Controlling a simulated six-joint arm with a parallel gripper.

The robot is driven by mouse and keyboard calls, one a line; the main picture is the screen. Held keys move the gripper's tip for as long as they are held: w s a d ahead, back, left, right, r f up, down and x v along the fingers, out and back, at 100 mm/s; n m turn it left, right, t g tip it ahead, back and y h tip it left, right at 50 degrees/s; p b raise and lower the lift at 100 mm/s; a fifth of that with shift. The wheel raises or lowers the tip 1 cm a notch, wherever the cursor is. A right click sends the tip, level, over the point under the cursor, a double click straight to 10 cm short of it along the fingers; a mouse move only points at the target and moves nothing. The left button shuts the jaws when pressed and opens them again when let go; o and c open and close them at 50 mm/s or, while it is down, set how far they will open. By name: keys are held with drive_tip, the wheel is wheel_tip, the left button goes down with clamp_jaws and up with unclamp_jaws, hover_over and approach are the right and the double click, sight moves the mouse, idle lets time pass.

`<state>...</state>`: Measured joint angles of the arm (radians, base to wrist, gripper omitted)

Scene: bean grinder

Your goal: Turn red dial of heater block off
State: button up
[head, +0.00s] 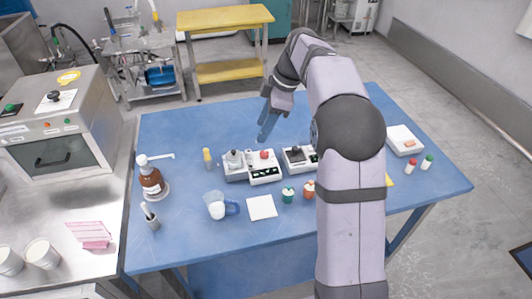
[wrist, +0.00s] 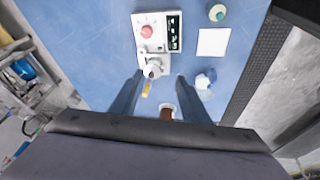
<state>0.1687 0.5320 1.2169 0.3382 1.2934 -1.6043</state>
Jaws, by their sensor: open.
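The white heater block (head: 266,181) stands on the blue table, left of centre in the head view. Its red dial (head: 264,154) is on top, right of a silver round part (head: 235,157). In the wrist view the heater block (wrist: 159,20) is at the upper middle, with the red dial (wrist: 147,31) on its left side and a dark display with green marks beside it. My gripper (head: 264,137) is open and empty, above the table behind the block. In the wrist view my gripper (wrist: 156,84) shows both fingers apart, with the dial beyond their tips.
A second white device (head: 299,158) stands right of the block. A yellow-topped vial (head: 207,158), beaker (head: 215,206), white square (head: 262,207), green-capped jar (head: 288,195) and brown bottle (head: 151,181) surround it. The back left of the table is clear.

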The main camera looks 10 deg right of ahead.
sight(264, 153)
wheel_tip(264, 153, down, 8)
drive_tip(key=s+d+f+m, duration=0.1)
drive_tip(key=s+m, duration=0.1)
drive_tip(key=m, duration=0.3)
drive_tip(key=w+m, duration=0.1)
drive_tip(key=m, duration=0.1)
drive_tip(key=w+d+m+t+h, duration=0.1)
drive_tip(key=w, duration=0.1)
drive_tip(key=w+d+m+t, duration=0.1)
drive_tip(key=m, duration=0.1)
drive_tip(key=shift+w+r+m, duration=0.25)
drive_tip(key=shift+r+m, duration=0.05)
drive_tip(key=shift+r, duration=0.1)
drive_tip(key=shift+f, duration=0.1)
drive_tip(key=shift+p+x, duration=0.9)
drive_tip(key=shift+x, duration=2.7)
drive_tip(key=shift+d, duration=0.15)
drive_tip(key=shift+h, duration=0.3)
clamp_jaws()
drive_tip(key=c, duration=1.1)
unclamp_jaws()
